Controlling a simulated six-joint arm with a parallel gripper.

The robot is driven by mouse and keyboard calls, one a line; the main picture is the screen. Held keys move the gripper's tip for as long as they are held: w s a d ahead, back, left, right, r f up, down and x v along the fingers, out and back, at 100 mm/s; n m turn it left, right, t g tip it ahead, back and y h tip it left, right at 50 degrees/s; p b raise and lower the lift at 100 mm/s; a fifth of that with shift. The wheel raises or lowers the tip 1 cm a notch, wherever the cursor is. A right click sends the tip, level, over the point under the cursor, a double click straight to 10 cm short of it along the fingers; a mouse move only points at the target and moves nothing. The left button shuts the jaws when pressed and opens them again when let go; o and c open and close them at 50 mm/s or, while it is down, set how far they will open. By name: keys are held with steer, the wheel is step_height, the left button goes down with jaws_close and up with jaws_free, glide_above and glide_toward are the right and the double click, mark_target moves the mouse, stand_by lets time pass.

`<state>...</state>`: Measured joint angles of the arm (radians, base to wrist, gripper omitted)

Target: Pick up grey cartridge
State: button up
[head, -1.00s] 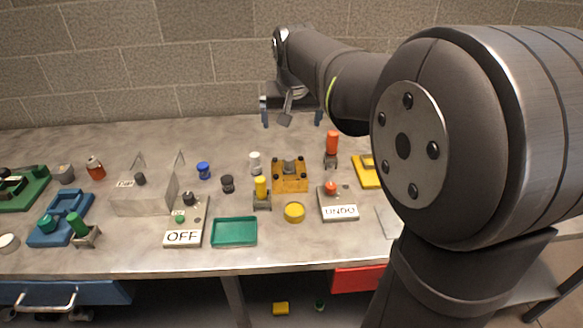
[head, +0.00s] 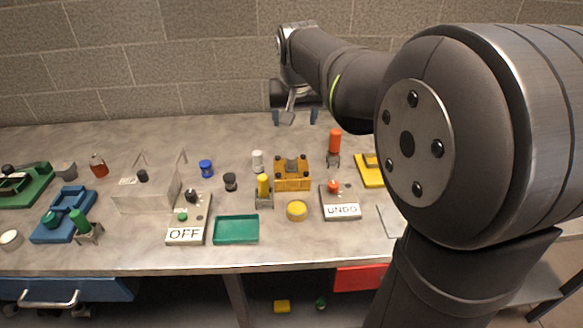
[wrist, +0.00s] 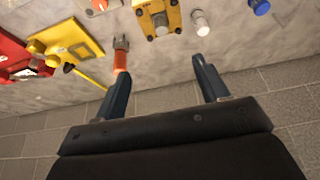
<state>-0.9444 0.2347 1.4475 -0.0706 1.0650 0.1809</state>
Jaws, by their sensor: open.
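A pale grey-white cylinder (head: 257,161), the likeliest grey cartridge, stands upright on the table left of a yellow block; it also shows in the wrist view (wrist: 200,22). A grey piece (head: 291,164) sits in the yellow block (head: 291,182), so I cannot tell for certain which is the cartridge. My gripper (head: 294,117) is open and empty, in the air toward the back wall. In the wrist view its two fingers (wrist: 161,68) are apart, with nothing between them. The pale cylinder lies beyond the right fingertip there.
An orange cylinder (head: 334,141) stands in a grey holder right of the yellow block. A yellow cylinder (head: 263,185), a dark knob (head: 230,182) and a blue cap (head: 206,168) are near the pale cylinder. A green tray (head: 236,230) lies in front. The brick wall (head: 180,60) is behind.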

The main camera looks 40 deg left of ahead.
steer(key=shift+c, duration=1)
steer(key=m+g+h, duration=0.3)
steer(key=m, duration=2.4)
glide_above(291, 156)
step_height(291, 156, down, 3)
steer(key=f, duration=1.2)
steer(key=shift+a, duration=0.2)
steer(key=shift+d+f, duration=0.15)
steer(key=shift+f, duration=1.25)
steer(key=shift+d+f, duration=0.1)
steer(key=shift+f, duration=1.25)
